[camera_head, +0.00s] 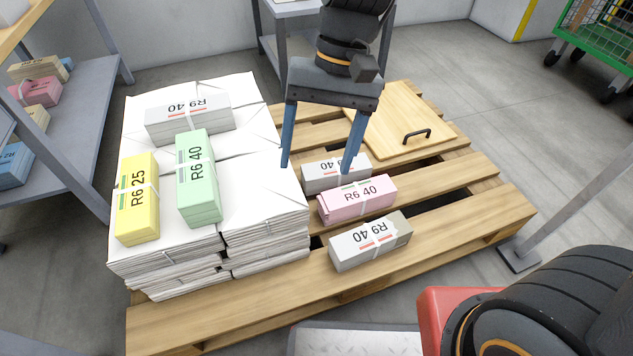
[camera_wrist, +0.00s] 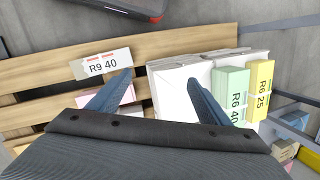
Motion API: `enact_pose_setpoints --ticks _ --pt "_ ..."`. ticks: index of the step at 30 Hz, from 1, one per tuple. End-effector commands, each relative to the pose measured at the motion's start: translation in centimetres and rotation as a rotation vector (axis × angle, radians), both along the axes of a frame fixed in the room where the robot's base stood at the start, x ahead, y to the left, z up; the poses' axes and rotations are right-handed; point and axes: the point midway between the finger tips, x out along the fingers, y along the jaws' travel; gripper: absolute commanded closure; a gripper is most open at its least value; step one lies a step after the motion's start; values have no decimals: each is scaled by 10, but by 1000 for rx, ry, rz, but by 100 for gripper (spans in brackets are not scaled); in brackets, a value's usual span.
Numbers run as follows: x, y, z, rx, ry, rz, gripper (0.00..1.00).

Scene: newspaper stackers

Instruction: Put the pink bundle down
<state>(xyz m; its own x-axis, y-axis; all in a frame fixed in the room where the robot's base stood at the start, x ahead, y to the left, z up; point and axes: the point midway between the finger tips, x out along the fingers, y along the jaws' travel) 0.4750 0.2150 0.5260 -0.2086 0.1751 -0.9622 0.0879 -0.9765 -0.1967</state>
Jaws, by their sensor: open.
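The pink bundle (camera_head: 357,198), marked R6 40, lies on the wooden pallet (camera_head: 470,200) between two grey bundles. In the wrist view only a part of the pink bundle (camera_wrist: 92,101) shows, beside a finger. My gripper (camera_head: 317,170) is open and empty, with its blue fingers pointing down. In the head view its right fingertip overlaps the back grey bundle, and its left fingertip is over the edge of the newspaper stack. The wrist view shows the gripper (camera_wrist: 160,80) with its fingers wide apart and nothing between them.
White newspaper stacks (camera_head: 262,200) fill the pallet's left side, bearing a yellow bundle (camera_head: 137,200), a green bundle (camera_head: 199,178) and a grey bundle (camera_head: 188,117). Grey bundles lie behind (camera_head: 325,176) and in front (camera_head: 370,241) of the pink one. A wooden board with a handle (camera_head: 400,125) lies at the back right.

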Motion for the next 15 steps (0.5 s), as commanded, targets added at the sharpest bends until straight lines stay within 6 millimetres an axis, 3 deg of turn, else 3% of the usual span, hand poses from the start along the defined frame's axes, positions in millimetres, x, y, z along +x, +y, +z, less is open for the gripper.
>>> enact_pose_setpoints --ticks 1,6,10,15 --pt "-18 4 11 2 -42 74 28" --pt "-65 5 33 8 -165 296 28" --pt "-90 1 41 13 -235 420 28" --pt "-104 -3 45 18 -281 498 28"
